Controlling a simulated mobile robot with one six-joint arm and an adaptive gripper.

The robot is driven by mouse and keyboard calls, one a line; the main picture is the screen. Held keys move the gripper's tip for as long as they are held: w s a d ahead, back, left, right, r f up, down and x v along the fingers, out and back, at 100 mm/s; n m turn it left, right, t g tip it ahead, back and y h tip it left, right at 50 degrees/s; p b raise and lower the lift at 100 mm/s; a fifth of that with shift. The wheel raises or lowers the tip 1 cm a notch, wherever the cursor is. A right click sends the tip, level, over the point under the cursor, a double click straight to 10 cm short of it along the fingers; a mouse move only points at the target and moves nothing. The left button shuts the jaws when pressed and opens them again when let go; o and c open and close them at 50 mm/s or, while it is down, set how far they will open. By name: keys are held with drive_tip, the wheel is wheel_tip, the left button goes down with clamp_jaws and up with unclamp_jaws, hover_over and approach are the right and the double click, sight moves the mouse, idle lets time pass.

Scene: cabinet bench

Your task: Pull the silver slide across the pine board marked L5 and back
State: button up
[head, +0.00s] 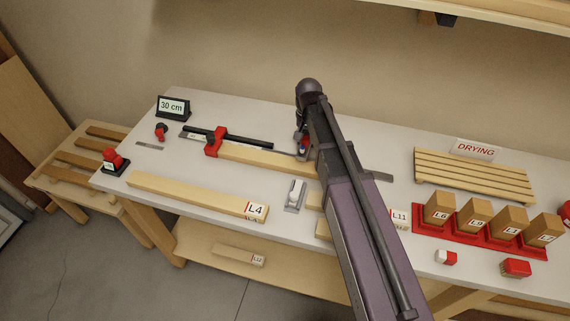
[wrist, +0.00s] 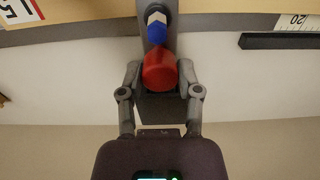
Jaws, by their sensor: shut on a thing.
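My gripper (wrist: 160,88) is shut on a red handle (wrist: 159,68) with blue and white bands. The handle joins a grey metal piece (wrist: 155,28), which looks like the silver slide and reaches over the board's edge. The pine board (head: 265,160) lies on the bench, its right part hidden behind my arm. Its label, L5 (wrist: 18,10), shows upside down in the wrist view. In the head view my gripper (head: 303,147) is at the far edge of the board, and the slide is mostly hidden.
A red stop with a black bar (head: 240,138) stands behind the board. A pine board L4 (head: 190,192) lies in front, near a white-topped tool (head: 295,192). A drying rack (head: 475,175) and red tray (head: 480,232) with blocks are at right. A "30 cm" sign (head: 173,106) stands back left.

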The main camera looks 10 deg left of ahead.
drive_tip(key=shift+s+a, duration=0.2)
drive_tip(key=shift+s, duration=1.3)
drive_tip(key=shift+s+a, duration=0.2)
drive_tip(key=shift+s, duration=1.3)
drive_tip(key=shift+w, duration=0.2)
drive_tip(key=shift+w+d, duration=0.2)
drive_tip(key=shift+w, duration=1.2)
drive_tip(key=shift+w+d, duration=0.15)
drive_tip(key=shift+w, duration=1.25)
drive_tip(key=shift+w+d, duration=0.2)
drive_tip(key=shift+w, duration=1.2)
drive_tip(key=o, duration=0.9)
drive_tip(key=shift+o, duration=0.2)
drive_tip(key=shift+r, duration=0.1)
wheel_tip(320, 180, up, 9)
drive_tip(key=p, duration=0.9)
